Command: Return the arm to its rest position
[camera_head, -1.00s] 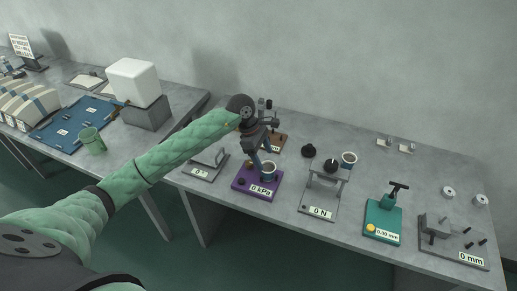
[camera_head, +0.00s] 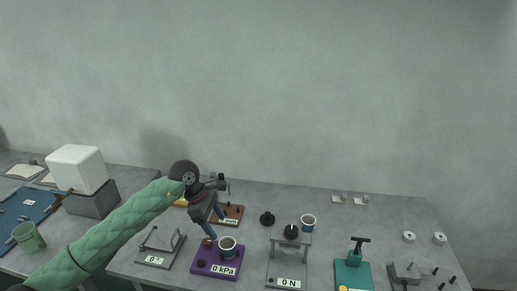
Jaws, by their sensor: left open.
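My left arm, in a green padded sleeve, reaches in from the lower left of the head view. Its gripper (camera_head: 212,228) points down above the purple gauge base (camera_head: 203,267) marked "0 kPa". The gripper is open. A dark cup (camera_head: 228,246) with a pale inside stands upright on that base, just right of the fingertips. Whether the fingers touch the cup cannot be told. My right gripper does not show.
On the table stand a grey "0 N" press (camera_head: 288,262), a second cup (camera_head: 308,223), a teal gauge (camera_head: 353,273) and a brown "mm" gauge (camera_head: 232,213). A white block (camera_head: 77,168) and a green mug (camera_head: 29,237) are at the left.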

